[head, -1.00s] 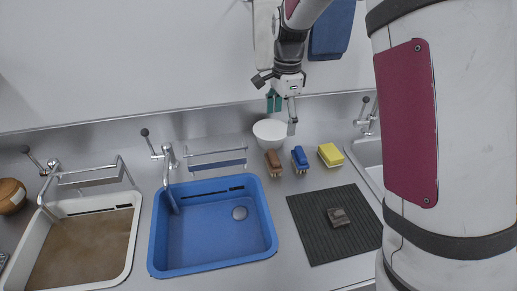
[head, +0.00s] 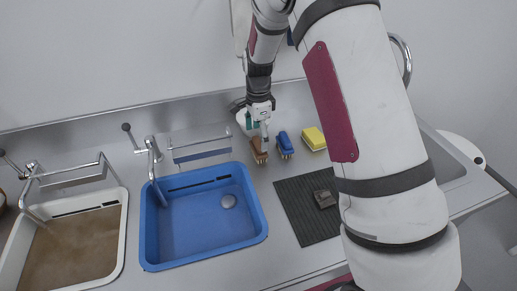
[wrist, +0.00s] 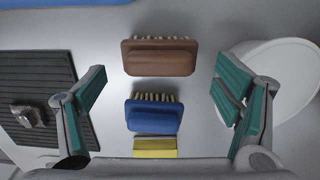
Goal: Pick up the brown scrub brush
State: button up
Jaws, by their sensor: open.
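The brown scrub brush (wrist: 160,58) lies on the metal counter with its pale bristles toward the top of the wrist view. In the head view the brown brush (head: 259,150) stands right of the blue basin, partly hidden by my gripper (head: 259,128). My gripper (wrist: 160,98) is open and empty in the wrist view, one finger on each side. The brown brush is ahead of the fingertips, between their lines, and not touched. How high the gripper is above the counter is hard to tell.
A blue brush (wrist: 153,116) and a yellow sponge (wrist: 155,147) lie beside the brown brush. A white bowl (wrist: 280,75) stands close to one finger. A ribbed dark mat (head: 296,212) holds a sherd (head: 324,198). The blue basin (head: 152,228) is to the left.

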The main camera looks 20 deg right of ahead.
aim_at(257, 142)
jog(key=f, duration=0.4)
jog(key=shift+a, duration=0.25)
jog(key=c, duration=0.9)
jog(key=shift+c, duration=0.2)
jog(key=shift+r, duration=0.1)
jog(key=shift+r, duration=0.5)
notch_tip(257, 142, up, 2)
jog(key=shift+r, duration=0.2)
jog(key=s, duration=0.5)
jog(key=s+d+r, duration=0.1)
jog(key=s, duration=0.4)
jog(key=s+d, duration=0.1)
jog(key=s, duration=0.5)
jog(key=shift+d+r, duration=0.15)
jog(key=shift+r, duration=0.05)
